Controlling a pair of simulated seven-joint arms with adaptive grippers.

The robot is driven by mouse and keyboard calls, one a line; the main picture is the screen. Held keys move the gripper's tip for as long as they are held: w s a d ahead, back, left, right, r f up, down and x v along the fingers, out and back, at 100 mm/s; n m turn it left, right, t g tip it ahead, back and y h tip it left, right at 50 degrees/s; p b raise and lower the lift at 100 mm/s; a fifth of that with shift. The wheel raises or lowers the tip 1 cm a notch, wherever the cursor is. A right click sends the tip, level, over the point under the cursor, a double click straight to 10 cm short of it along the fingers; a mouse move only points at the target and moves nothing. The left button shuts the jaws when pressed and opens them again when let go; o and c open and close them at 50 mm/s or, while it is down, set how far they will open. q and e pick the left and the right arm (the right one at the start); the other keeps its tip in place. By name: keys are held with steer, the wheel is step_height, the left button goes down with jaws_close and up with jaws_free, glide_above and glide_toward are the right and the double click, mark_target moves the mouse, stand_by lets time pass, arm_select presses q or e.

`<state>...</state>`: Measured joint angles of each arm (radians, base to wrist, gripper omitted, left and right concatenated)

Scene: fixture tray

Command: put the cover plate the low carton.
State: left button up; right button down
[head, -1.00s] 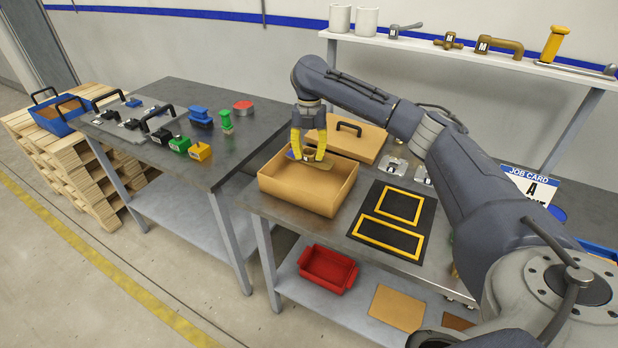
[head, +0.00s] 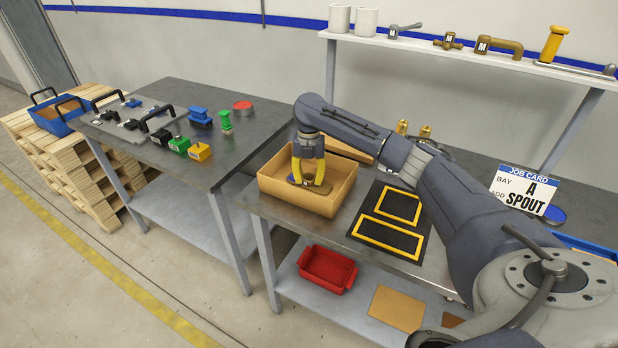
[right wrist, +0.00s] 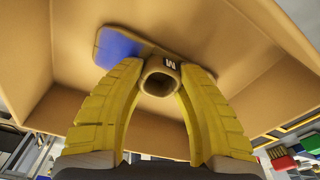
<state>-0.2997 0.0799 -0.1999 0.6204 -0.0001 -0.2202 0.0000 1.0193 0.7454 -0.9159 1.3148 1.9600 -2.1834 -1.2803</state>
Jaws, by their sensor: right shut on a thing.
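The low carton (head: 300,201) is an open tan box at the front left of the near bench. My right gripper (head: 308,186) reaches down into it with yellow fingers. The cover plate (head: 293,181) is a flat brownish piece low inside the carton, partly hidden by the fingers. In the right wrist view the plate (right wrist: 122,45) has a blue patch at one end and a hollow boss marked M. The fingers are shut around that boss. The plate lies at or close to the carton floor; I cannot tell whether it touches. My left gripper is out of view.
A black mat (head: 391,222) with yellow outlines lies right of the carton. A tan lid (head: 348,150) behind it is mostly hidden by my arm. A job card (head: 525,190) stands at the right. A red bin (head: 327,270) sits on the lower shelf.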

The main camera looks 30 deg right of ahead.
stand_by(0.3)
steer(key=c, duration=0.9)
jaws_free()
steer(key=r, duration=0.8)
steer(key=w+r, duration=0.1)
steer(key=r, duration=0.3)
steer(key=shift+d, duration=0.3)
steer(key=shift+a, duration=0.1)
